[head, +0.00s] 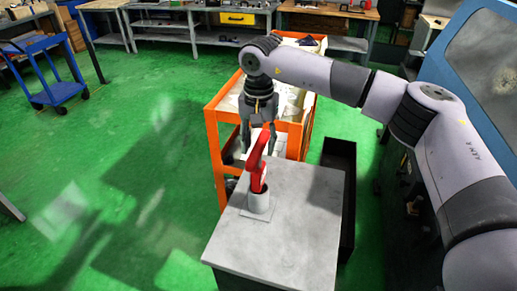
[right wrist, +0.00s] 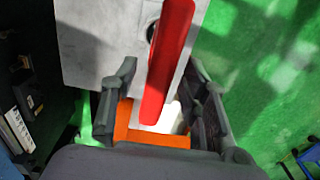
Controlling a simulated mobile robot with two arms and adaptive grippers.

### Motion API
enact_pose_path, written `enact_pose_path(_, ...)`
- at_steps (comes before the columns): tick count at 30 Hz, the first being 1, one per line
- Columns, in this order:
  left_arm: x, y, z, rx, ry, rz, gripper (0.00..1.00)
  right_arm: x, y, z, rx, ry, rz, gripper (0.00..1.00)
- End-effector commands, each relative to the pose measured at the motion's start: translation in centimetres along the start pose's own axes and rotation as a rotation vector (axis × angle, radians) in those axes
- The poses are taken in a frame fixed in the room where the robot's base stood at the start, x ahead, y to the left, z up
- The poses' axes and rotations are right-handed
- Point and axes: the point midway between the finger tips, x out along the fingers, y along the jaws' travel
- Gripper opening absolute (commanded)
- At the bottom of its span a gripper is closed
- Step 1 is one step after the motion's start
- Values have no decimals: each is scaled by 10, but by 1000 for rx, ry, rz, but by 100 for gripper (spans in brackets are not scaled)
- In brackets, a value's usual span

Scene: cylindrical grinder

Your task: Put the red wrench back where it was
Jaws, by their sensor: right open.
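My right gripper (head: 259,147) is open just behind the wrench's upper end. In the right wrist view the wrench (right wrist: 165,65) runs between the two spread fingers of the right gripper (right wrist: 160,70). Gaps show on both sides of it, and I see no grip on it. The holder's dark opening is partly hidden behind the wrench there. My left gripper is not in view.
An orange cart (head: 213,135) stands just behind the cabinet, under my right arm. A black open bin (head: 340,190) stands right of the cabinet. A blue-framed machine (head: 455,45) is at the right. Green floor is free to the left; a blue trolley (head: 40,70) is far left.

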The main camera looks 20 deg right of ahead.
Motion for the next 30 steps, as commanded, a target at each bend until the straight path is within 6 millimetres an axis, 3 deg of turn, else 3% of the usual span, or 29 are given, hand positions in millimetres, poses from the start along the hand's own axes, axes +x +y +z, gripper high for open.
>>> enact_pose_path(6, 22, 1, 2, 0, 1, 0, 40, -45, -1, 0, -1, 4, -4, 42)
enact_pose_path(15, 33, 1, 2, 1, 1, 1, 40, -95, -1, 0, -1, 2, -2, 42)
enact_pose_path(30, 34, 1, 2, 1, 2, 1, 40, -104, 0, 0, -2, 0, 0, 42)
